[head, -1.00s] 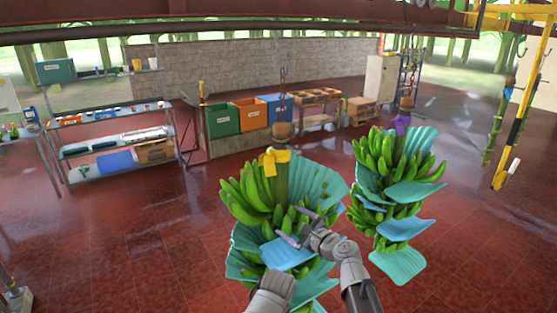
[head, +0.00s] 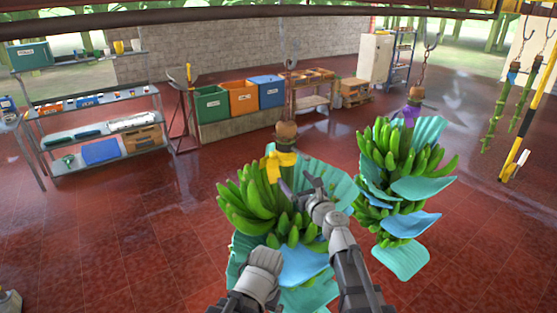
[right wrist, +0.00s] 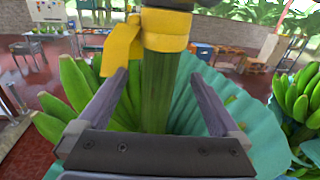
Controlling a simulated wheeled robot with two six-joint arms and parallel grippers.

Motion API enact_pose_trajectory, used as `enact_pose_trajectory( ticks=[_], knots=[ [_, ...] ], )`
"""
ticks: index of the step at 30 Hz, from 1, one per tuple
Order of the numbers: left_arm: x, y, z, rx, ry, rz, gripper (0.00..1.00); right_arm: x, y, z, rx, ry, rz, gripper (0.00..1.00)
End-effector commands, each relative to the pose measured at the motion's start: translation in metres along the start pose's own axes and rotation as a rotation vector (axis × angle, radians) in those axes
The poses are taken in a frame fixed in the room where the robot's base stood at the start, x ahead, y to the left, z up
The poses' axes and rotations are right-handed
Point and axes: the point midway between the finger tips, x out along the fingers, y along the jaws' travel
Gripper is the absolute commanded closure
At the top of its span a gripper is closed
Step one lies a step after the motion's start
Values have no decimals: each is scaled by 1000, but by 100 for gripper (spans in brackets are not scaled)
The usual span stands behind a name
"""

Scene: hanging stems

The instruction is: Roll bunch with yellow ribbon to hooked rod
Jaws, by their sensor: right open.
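The bunch with the yellow ribbon (head: 250,205) hangs upright in the centre of the head view, with green bananas and blue-green sheets. Its yellow ribbon (head: 278,162) is tied round the stem near the top. In the right wrist view the ribbon (right wrist: 165,30) lies just above the fingertips. My right gripper (head: 300,186) is open, with the green stem (right wrist: 155,100) between its fingers. My left arm's wrist (head: 262,268) is low at the bunch's front; its fingers are hidden. A yellow-and-black rod (head: 519,135) stands at the far right; I cannot tell whether it is the hooked rod.
A second bunch (head: 405,165) with a purple ribbon hangs close on the right. Bare green stems (head: 496,112) hang farther right. Shelves (head: 95,125), a green bin (head: 212,104) and an orange bin (head: 243,98) stand behind. The red floor is open.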

Motion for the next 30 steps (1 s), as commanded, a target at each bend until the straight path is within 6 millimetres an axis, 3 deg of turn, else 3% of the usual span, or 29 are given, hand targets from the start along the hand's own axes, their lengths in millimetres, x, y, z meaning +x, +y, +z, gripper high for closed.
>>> enact_pose_trajectory(
  ticks=[11,24,30],
  knots=[
    [0,0,0,0,0,0,0,6,-2,1,15,-3,-6,0],
    [0,0,0,0,0,0,0,66,-3,1,14,-2,-5,0],
    [0,0,0,0,0,0,0,79,-2,1,14,-2,-6,0]
  ],
)
